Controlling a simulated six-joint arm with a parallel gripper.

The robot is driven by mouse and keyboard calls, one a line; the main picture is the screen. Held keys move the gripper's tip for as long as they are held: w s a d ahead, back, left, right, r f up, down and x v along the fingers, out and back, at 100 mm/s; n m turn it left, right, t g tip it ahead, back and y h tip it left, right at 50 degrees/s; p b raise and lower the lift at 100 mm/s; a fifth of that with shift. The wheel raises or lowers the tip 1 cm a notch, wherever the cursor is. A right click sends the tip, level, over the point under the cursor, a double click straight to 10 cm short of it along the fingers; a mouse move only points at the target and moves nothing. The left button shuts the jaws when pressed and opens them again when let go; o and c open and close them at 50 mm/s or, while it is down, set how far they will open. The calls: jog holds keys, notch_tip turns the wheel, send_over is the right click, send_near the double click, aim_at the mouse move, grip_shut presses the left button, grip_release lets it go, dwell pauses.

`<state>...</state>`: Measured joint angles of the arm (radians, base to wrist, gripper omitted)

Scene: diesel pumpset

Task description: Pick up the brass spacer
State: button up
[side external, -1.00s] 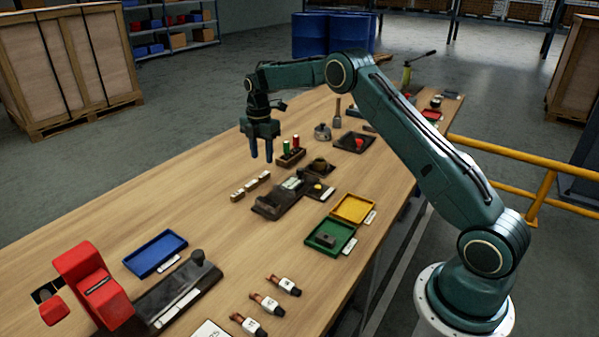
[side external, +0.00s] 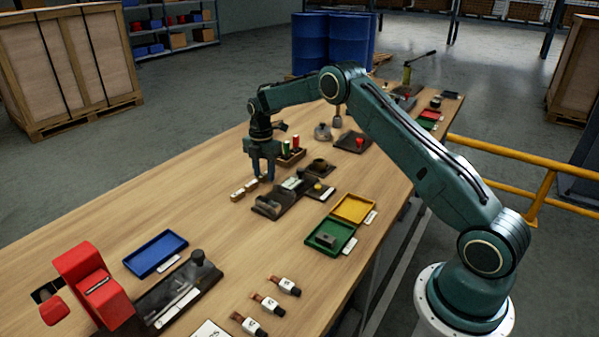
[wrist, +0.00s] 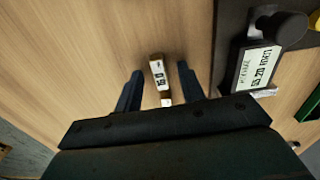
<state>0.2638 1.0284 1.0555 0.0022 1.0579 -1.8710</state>
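My gripper (side external: 263,178) is open, with its fingers pointing down over the row of small labelled blocks on the wooden bench. In the wrist view, a small brass-coloured block with a white number label (wrist: 157,74) lies between the two spread fingers, with a gap on each side. It looks like the brass spacer. A second small brass-coloured piece (wrist: 166,100) shows just behind it, partly hidden by the gripper body. In the side view, other blocks of the row (side external: 238,194) show left of the fingers, and the fingers hide part of the row.
A dark fixture with a labelled plate (side external: 270,204) stands close to the right of the fingers. A wooden rack with red and green cylinders (side external: 291,157) is just behind. Green (side external: 348,247), yellow (side external: 371,207) and blue (side external: 183,239) trays lie nearer. Bench left of the row is clear.

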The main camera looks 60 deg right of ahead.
aim_at(265, 174)
dwell(0.5)
grip_shut()
jog(key=shift+r, duration=0.1)
notch_tip(265, 174, up, 20)
dwell(0.8)
jog(key=shift+s+f, duration=0.15)
jog(key=shift+f, duration=0.1)
dwell(0.5)
